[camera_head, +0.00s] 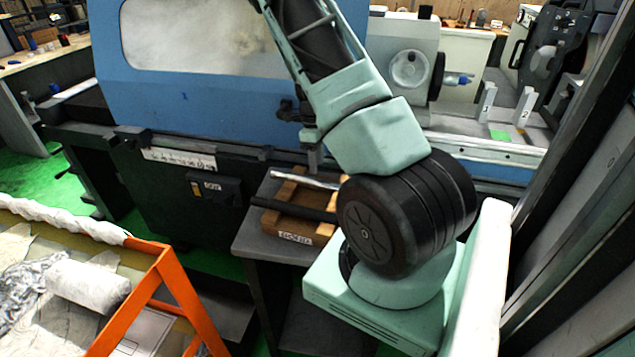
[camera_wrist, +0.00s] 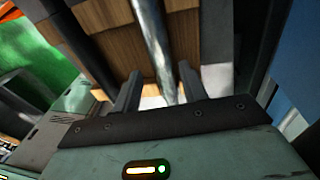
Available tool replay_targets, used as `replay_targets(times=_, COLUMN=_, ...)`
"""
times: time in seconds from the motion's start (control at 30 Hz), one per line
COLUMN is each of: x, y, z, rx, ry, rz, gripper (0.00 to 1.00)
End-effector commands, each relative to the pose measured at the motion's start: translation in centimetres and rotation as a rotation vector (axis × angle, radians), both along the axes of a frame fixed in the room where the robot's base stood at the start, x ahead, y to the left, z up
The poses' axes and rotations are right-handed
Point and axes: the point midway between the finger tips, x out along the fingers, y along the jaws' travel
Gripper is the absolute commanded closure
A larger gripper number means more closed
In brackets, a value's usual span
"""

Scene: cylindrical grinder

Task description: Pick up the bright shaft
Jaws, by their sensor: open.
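The bright shaft (camera_head: 305,180) is a shiny metal rod lying in a wooden holder (camera_head: 283,228) on a grey stand, along its far side. In the wrist view the bright shaft (camera_wrist: 154,45) runs lengthwise from the top edge down between the two fingers of my gripper (camera_wrist: 160,72). My gripper is open, with one finger on each side of the shaft in the picture and a gap visible on both sides. I cannot tell how deep the fingers reach around it. In the head view, my arm hides the shaft's right end and much of my gripper.
A dark shaft (camera_head: 293,208) lies in the same holder, nearer the front. The grey stand (camera_head: 252,238) stands before the blue grinder (camera_head: 190,95). An orange-framed table (camera_head: 165,285) is at lower left. White blocks (camera_head: 524,106) stand on the machine bed at right.

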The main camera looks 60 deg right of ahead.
Motion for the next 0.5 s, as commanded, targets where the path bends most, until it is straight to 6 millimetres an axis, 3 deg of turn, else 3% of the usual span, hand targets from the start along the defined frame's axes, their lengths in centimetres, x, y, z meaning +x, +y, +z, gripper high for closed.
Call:
replay_targets(times=0.17, x=-0.2, y=0.2, z=-1.3, rx=0.003, ry=0.002, rz=0.002, gripper=0.57)
replay_targets(times=0.5, x=-0.8, y=0.7, z=-5.6, rx=0.002, ry=0.001, rz=0.001, gripper=0.57)
